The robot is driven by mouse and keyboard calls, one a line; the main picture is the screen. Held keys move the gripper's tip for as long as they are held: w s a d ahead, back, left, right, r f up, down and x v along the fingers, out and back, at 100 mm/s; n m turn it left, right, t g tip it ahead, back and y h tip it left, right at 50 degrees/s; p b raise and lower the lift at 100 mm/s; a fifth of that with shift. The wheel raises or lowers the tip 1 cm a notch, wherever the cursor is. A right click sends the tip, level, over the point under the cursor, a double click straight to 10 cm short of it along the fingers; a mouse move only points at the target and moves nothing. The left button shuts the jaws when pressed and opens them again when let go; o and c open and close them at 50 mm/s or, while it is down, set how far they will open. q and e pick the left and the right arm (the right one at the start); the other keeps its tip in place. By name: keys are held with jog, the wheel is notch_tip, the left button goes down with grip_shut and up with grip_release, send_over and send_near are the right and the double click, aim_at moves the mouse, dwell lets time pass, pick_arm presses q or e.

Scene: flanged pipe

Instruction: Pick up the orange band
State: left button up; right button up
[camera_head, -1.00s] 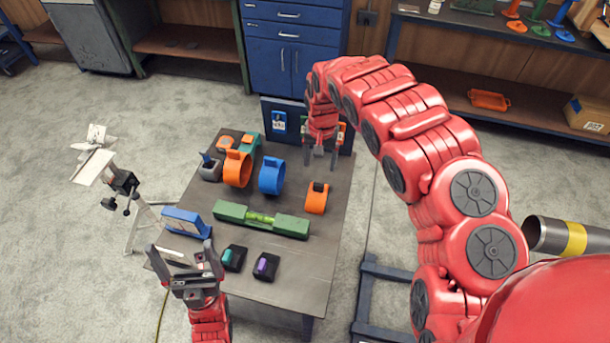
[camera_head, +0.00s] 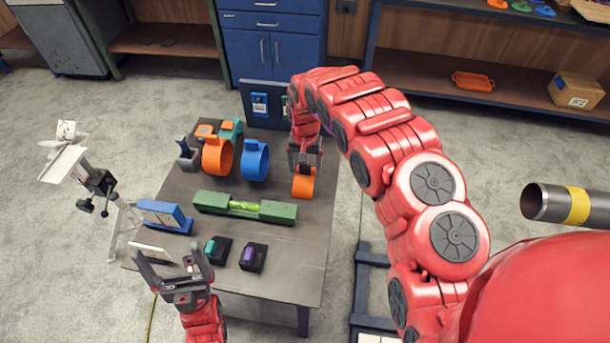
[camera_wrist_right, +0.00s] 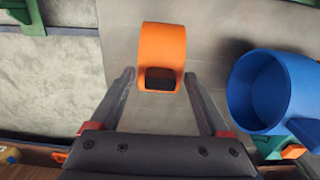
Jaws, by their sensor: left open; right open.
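A small orange band (camera_head: 303,187) with a black block on it stands on the right side of the table. In the right wrist view the orange band (camera_wrist_right: 161,45) lies ahead, between the lines of the two fingers. My right gripper (camera_head: 304,164) is open above and behind the band; its fingers partly cover the band's top in the head view. In the right wrist view the fingertips (camera_wrist_right: 158,76) flank the band's near end with gaps on both sides. My left gripper (camera_head: 170,258) is open and empty at the table's front left.
A larger orange ring (camera_head: 217,157) and a blue ring (camera_head: 254,160) stand left of the band; the blue ring (camera_wrist_right: 272,92) is close in the wrist view. A green level (camera_head: 244,207), a blue box (camera_head: 165,215) and two small black blocks lie nearer the front of the table (camera_head: 285,285).

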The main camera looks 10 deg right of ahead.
aim_at(305, 177)
jog(key=shift+f+p, duration=0.65)
jog(key=shift+f, duration=1.9)
jog(key=shift+c, duration=0.2)
jog(key=c, duration=1)
jog(key=shift+r, duration=0.1)
